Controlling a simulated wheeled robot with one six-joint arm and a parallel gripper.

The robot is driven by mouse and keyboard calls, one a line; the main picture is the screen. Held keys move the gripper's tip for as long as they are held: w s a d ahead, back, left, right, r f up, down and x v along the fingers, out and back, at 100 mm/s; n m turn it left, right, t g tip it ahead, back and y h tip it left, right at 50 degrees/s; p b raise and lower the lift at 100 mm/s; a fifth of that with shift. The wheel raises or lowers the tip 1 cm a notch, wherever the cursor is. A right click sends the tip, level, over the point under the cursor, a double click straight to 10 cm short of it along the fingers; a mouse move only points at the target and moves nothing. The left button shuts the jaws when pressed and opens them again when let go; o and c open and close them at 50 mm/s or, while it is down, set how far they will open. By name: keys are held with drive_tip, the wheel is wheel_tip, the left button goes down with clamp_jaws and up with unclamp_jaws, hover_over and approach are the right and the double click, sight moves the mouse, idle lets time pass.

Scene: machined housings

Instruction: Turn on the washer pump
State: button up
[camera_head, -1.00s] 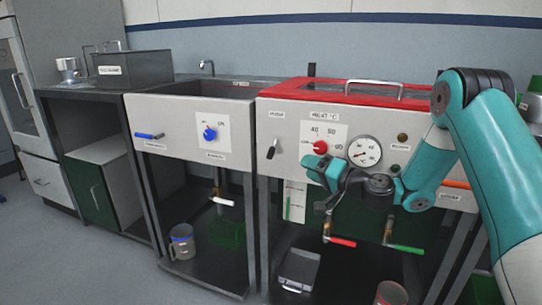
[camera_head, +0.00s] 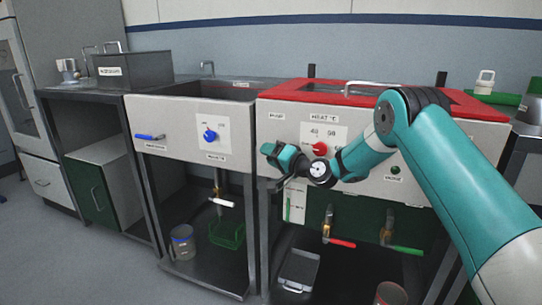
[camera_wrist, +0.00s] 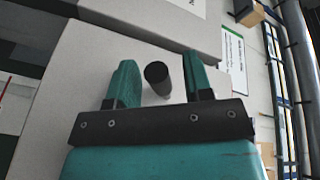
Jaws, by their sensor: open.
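The washer (camera_head: 375,185) is a pale front panel under a red-framed lid. The label PUMP (camera_head: 277,116) is at the panel's upper left. My gripper (camera_head: 268,157) is in front of the panel below that label and hides the black pump switch in the head view. In the wrist view, the black switch handle (camera_wrist: 157,78) stands out between the two teal fingers of my gripper (camera_wrist: 160,65). The fingers are open, with a gap on both sides of the handle.
A red heat knob (camera_head: 320,148) is right of my gripper. Below hang valves with a red handle (camera_head: 342,243) and a green handle (camera_head: 408,250). A sink unit with a blue knob (camera_head: 210,135) stands left. My arm hides the panel's right part.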

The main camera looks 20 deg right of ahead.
clamp_jaws()
